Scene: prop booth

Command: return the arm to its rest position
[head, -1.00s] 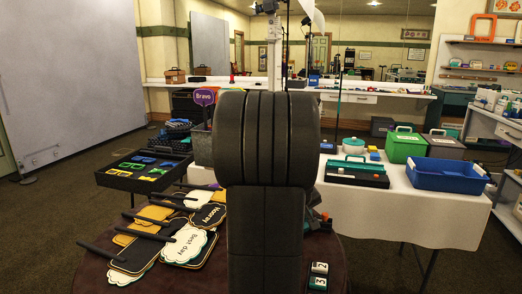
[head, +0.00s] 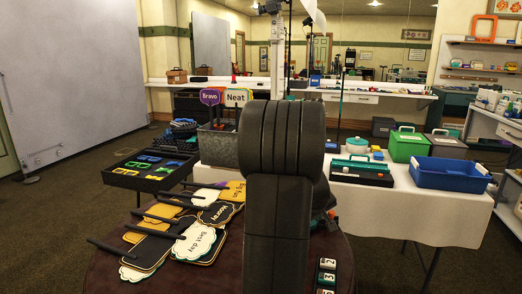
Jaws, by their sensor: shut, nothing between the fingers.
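My own dark arm (head: 280,190) rises in the middle of the head view, in front of the round brown table. My gripper is not visible. The arm's thick upper link covers the place where it might be. A small dark piece with a reddish tip shows just right of the arm, and I cannot tell what it is.
Several paddle signs, one reading "Best day" (head: 197,243), lie on the round table (head: 110,265). Number blocks (head: 327,272) stand right of my arm. Behind are a grey bin (head: 218,148) with upright signs, a black tray (head: 150,183) and a blue crate (head: 450,174).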

